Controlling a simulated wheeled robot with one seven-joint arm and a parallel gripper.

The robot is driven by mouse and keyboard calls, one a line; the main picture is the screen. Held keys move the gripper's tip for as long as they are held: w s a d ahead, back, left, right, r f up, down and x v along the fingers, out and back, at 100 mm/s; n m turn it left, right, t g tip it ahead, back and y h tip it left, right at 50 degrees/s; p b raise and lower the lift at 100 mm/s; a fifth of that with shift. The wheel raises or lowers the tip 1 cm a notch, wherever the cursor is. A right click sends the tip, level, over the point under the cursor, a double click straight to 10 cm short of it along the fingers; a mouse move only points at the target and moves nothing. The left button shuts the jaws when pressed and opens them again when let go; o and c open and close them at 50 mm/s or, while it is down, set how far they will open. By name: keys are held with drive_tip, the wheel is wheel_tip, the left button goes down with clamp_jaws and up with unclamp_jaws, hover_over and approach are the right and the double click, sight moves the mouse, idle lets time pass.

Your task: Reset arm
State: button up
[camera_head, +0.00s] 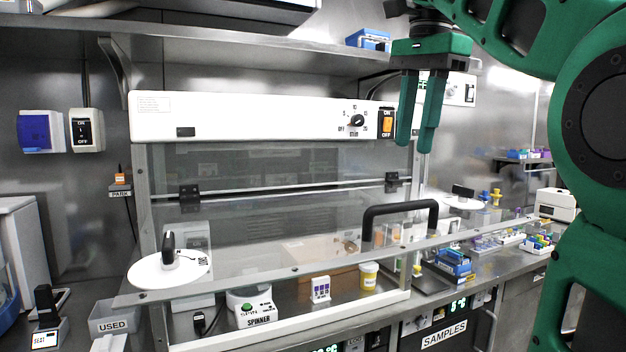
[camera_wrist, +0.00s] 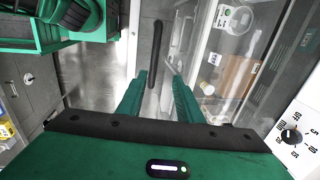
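My gripper (camera_head: 414,147) is raised, fingers down, in front of the right end of the white control panel of a clear-walled cabinet. Its two green fingers stand apart with nothing between them. In the wrist view the gripper (camera_wrist: 159,77) also shows a clear gap between the fingers. My green arm reaches in from the upper right and fills the right side of the head view.
The cabinet's clear front sash (camera_head: 280,235) has a black handle (camera_head: 400,215) below my gripper. A shelf (camera_head: 230,45) runs above. Behind the sash are a spinner (camera_head: 252,307) and a yellow-labelled cup (camera_head: 368,275). Blue racks (camera_head: 453,262) stand on the counter at right.

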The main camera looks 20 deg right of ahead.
sight(409, 202)
drive_tip(key=shift+w+f, duration=0.25)
drive_tip(key=shift+f, duration=1.45)
drive_tip(key=shift+w+f, duration=0.25)
drive_tip(key=shift+f, duration=1.45)
drive_tip(key=shift+w+f, duration=0.25)
drive_tip(key=shift+f, duration=1.45)
drive_tip(key=shift+r, duration=0.1)
drive_tip(key=shift+s+r, duration=0.8)
drive_tip(key=shift+r, duration=4.5)
drive_tip(key=f, duration=0.3)
drive_tip(key=w+f, duration=0.1)
drive_tip(key=f, duration=0.6)
drive_tip(key=shift+w+f, duration=0.3)
drive_tip(key=shift+f, duration=0.1)
drive_tip(key=shift+s+f, duration=0.2)
drive_tip(key=shift+f, duration=1.8)
